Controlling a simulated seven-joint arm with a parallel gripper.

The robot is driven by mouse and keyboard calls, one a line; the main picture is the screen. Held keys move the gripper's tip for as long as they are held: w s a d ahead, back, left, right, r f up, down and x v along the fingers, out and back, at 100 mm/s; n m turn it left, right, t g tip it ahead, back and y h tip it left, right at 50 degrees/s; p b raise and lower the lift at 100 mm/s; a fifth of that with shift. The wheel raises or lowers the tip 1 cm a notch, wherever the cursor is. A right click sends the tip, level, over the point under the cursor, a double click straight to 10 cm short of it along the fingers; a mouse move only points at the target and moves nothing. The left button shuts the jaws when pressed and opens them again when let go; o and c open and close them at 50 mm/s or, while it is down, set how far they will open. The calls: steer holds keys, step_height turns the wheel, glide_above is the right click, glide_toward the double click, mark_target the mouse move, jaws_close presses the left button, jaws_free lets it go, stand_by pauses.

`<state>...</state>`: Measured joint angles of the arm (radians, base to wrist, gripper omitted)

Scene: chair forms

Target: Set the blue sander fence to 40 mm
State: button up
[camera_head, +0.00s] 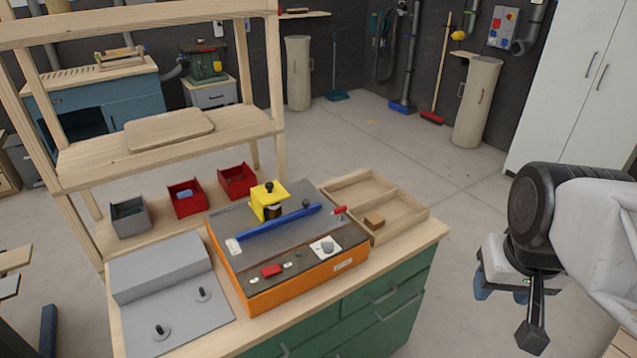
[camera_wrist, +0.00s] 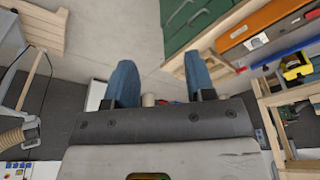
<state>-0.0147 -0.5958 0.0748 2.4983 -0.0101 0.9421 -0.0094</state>
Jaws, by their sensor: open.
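The blue fence (camera_head: 278,222) lies as a long bar across the dark top of the orange sander (camera_head: 300,284) on the bench. A yellow guard (camera_head: 270,201) with a black spindle stands behind the fence. A red-handled lever (camera_head: 340,211) is near the fence's right end. A scale reading is too small to make out. The fence also shows in the wrist view (camera_wrist: 283,57), at the right. My gripper (camera_wrist: 161,80) has its two blue fingers apart with nothing between them. In the head view it hangs at the right, well away from the sander.
A wooden tray (camera_head: 412,219) with a small brown block (camera_head: 374,221) stands right of the sander. Red bins (camera_head: 187,198) and a grey bin (camera_head: 130,217) stand behind it. A grey panel with two black knobs (camera_head: 161,331) lies left. Open floor separates bench and arm.

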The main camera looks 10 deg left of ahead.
steer(key=w+a+r+n, duration=0.1)
steer(key=w+a+n, duration=0.15)
steer(key=w, duration=0.35)
steer(key=w+a+r+n, duration=0.1)
steer(key=w+a, duration=0.3)
steer(key=w, duration=0.3)
steer(key=n+g, duration=0.3)
steer(key=n, duration=0.6)
glide_above(306, 201)
step_height(306, 201, down, 14)
steer(key=shift+d+r, duration=0.15)
steer(key=shift+r, duration=0.1)
steer(key=shift+a+f, duration=0.1)
steer(key=shift+a, duration=0.1)
steer(key=shift+f, duration=0.1)
steer(key=shift+f, duration=3.8)
